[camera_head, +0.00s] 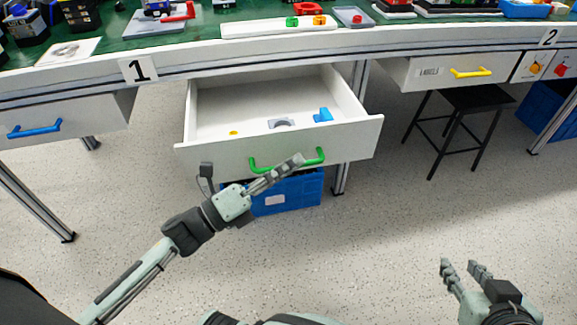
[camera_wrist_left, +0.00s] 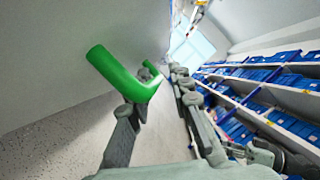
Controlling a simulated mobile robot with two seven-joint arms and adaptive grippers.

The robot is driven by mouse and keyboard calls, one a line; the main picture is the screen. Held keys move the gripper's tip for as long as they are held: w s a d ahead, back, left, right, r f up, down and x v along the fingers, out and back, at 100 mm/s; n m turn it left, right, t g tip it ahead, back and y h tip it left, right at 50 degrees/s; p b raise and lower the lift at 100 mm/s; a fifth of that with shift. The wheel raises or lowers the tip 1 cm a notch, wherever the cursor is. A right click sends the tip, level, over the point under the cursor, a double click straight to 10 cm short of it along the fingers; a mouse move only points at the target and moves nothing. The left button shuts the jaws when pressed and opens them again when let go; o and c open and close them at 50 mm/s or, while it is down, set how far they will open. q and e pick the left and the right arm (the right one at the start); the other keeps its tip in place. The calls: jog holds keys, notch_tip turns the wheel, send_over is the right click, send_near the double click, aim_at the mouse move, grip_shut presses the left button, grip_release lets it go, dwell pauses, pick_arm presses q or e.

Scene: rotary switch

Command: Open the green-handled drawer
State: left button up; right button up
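The white drawer (camera_head: 290,153) with the green handle (camera_head: 287,166) is pulled well out from under the table, its inside visible. The fingers look spread, not clamped on the bar. My right gripper (camera_head: 464,268) is open and empty at the lower right, away from the drawers.
The drawer holds a blue piece (camera_head: 323,115), a grey part (camera_head: 282,123) and a small yellow piece (camera_head: 233,133). A blue crate (camera_head: 290,195) is below it. A blue-handled drawer (camera_head: 60,122) is left, a yellow-handled drawer (camera_head: 450,72) right, above a black stool (camera_head: 465,105).

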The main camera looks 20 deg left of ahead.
pick_arm(q)
jog(key=shift+f, duration=0.1)
jog(key=v, duration=1.2)
dwell(0.4)
